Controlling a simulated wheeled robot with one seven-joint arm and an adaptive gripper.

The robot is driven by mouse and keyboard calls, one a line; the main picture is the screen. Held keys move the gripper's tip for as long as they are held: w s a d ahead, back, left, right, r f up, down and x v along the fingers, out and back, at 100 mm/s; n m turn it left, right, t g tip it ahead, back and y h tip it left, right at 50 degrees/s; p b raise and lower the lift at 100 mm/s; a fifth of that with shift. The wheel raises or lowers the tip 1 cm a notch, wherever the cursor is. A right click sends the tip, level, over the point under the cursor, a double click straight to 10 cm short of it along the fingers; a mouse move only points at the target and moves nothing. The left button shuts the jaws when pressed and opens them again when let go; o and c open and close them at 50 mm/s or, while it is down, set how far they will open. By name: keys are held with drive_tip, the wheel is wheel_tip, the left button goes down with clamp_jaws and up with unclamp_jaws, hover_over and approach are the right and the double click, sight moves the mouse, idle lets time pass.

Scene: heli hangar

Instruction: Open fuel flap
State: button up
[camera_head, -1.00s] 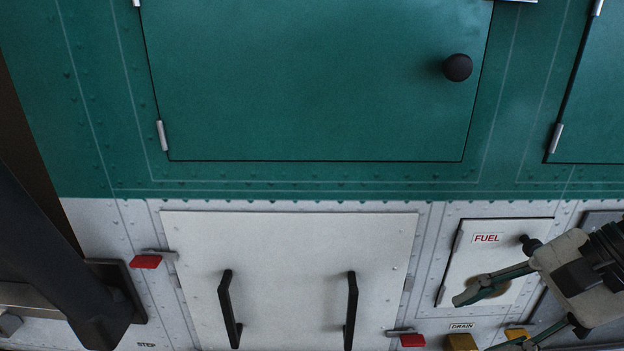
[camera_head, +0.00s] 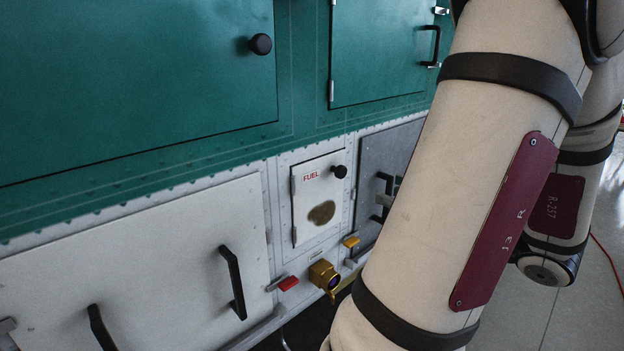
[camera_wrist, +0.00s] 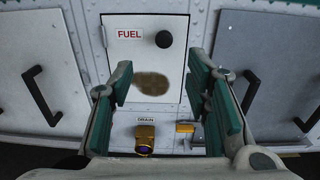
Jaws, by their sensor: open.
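The fuel flap (camera_head: 319,196) is a white panel with a red FUEL label, a black round knob (camera_head: 340,171) at its upper right and a brown stain. It looks shut flush in the white lower hull. In the wrist view the flap (camera_wrist: 145,55) is straight ahead, with its knob (camera_wrist: 164,39) near the top. My gripper (camera_wrist: 168,85) is open and empty. Its two green-padded fingers stand left and right of the flap's lower part in the picture, apart from the knob. In the head view my arm fills the right side and the gripper is not visible.
A brass drain fitting (camera_head: 325,275) and a yellow latch (camera_head: 351,242) sit below the flap. A white panel with black handles (camera_head: 233,283) is at left, with a red latch (camera_head: 288,283). A grey panel (camera_head: 384,165) is at right. Green doors are above. Floor is open at right.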

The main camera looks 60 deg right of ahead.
sight(343, 172)
drive_tip(key=x, duration=1.3)
drive_tip(key=shift+d, duration=0.35)
clamp_jaws()
